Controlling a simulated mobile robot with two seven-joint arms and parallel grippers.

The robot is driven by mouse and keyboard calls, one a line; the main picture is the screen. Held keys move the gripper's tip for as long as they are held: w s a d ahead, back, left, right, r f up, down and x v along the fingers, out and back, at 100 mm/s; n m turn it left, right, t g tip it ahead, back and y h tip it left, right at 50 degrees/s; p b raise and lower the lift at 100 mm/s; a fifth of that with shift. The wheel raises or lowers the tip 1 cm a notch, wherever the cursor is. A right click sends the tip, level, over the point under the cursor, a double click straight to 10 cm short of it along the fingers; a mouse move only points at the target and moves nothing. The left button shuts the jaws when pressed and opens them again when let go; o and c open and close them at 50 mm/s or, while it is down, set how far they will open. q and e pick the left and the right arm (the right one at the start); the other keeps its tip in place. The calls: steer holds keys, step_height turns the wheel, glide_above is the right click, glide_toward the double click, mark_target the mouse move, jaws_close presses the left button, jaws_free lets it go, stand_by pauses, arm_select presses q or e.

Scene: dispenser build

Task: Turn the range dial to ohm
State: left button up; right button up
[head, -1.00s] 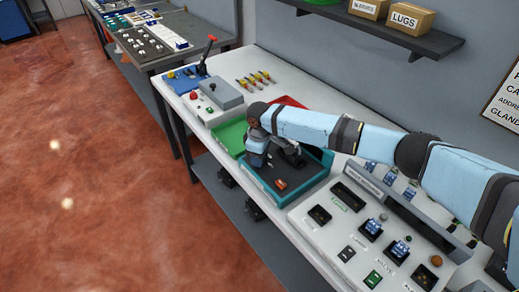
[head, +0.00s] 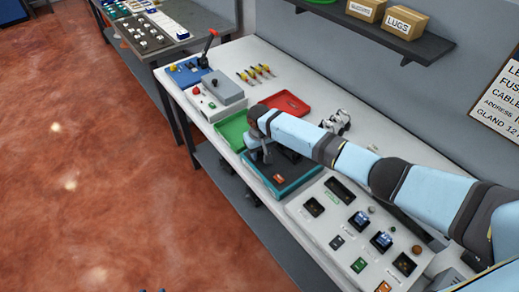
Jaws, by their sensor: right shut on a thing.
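My right gripper (head: 264,157) points down over the left part of the teal tray (head: 283,196). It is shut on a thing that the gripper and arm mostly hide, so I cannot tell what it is. A small orange-red piece (head: 279,177) lies on the tray's dark floor, in front of the gripper. I cannot make out a range dial or an ohm mark.
A silver device (head: 337,121) sits behind my forearm. A grey box (head: 222,88) and a lever (head: 208,48) stand farther left.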

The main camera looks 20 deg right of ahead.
arm_select(q)
steer(key=shift+w+d, duration=0.1)
steer(key=shift+w, duration=0.05)
steer(key=shift+w+r, duration=0.1)
steer(key=shift+w, duration=0.2)
arm_select(e)
steer(key=o, duration=0.9)
arm_select(q)
steer(key=shift+s, duration=0.2)
